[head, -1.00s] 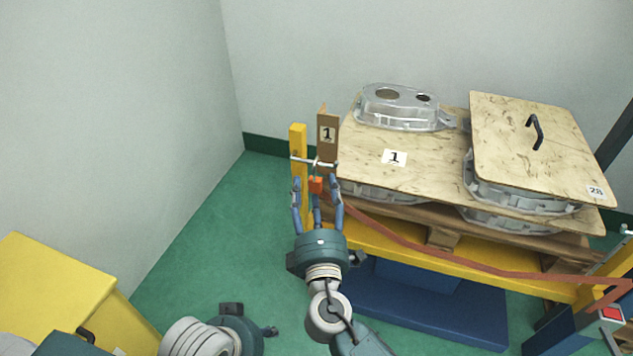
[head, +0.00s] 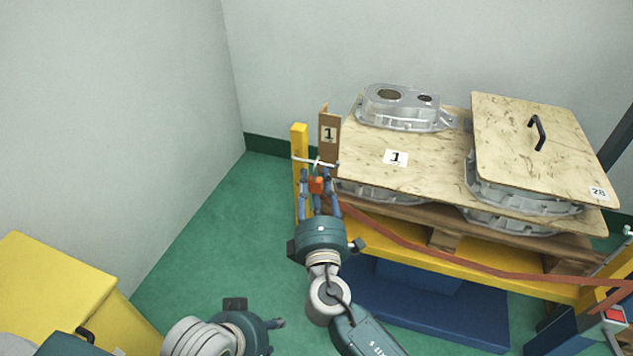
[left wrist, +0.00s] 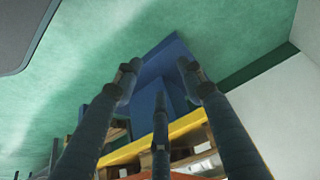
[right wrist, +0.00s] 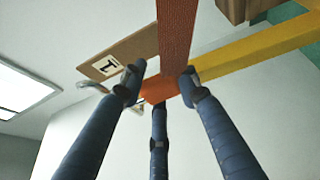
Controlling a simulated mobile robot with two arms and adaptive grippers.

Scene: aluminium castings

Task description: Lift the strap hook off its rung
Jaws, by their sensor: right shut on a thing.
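The strap hook (head: 317,185) is a small orange piece with a pale metal tip. In the head view its tip meets the thin pale rung (head: 313,161) beside the yellow post; I cannot tell exactly how it sits there. My right gripper (head: 318,188) is shut on the hook's orange body from below. In the right wrist view the orange body (right wrist: 160,90) lies between the fingertips, and the red-brown strap (right wrist: 177,35) runs up from it. My left gripper (head: 262,312) is low in the head view. In the left wrist view its fingers (left wrist: 158,75) are spread and empty.
The yellow post (head: 299,150) and a board marked 1 (head: 329,132) stand by the rung. A pallet with plywood sheets (head: 420,150) and aluminium castings (head: 400,108) is to the right. A yellow box (head: 55,285) is at lower left. Green floor (head: 195,235) is free between.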

